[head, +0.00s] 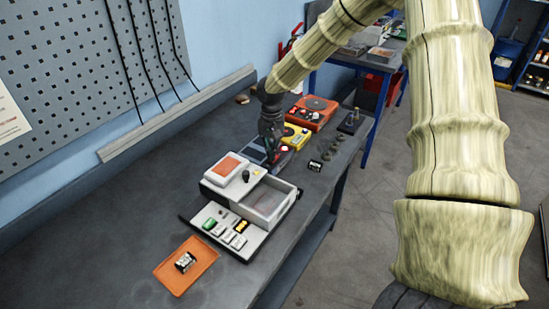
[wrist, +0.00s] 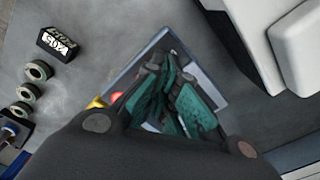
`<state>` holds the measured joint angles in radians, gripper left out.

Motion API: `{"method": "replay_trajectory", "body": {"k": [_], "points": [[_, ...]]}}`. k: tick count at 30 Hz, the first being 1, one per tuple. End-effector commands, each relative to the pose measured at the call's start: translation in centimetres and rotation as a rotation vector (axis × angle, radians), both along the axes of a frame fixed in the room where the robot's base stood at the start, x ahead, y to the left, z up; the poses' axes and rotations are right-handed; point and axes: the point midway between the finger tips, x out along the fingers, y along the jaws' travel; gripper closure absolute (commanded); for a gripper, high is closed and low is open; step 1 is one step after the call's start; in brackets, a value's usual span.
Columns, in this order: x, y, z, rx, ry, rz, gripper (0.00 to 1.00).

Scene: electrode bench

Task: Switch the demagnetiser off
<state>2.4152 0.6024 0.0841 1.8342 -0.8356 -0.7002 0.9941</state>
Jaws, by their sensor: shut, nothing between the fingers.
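No label naming the demagnetiser can be read. My gripper (head: 272,157) points down just behind the white machine, beside the yellow unit, shut and empty. In the wrist view its fingertips (wrist: 165,75) are over a blue-grey framed area; the white machine (wrist: 300,45) is at upper right, apart from them.
An orange mat (head: 190,262) holds a small block. A black lettered block (head: 315,165) and several rings (head: 333,148) lie at right. The bench's left side is clear.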

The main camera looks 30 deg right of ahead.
Motion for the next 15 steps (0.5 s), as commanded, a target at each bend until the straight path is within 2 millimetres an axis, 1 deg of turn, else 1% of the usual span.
{"method": "replay_trajectory", "body": {"k": [15], "points": [[0.02, -0.01, -0.62, -0.001, -0.001, 0.0, 1.0]]}}
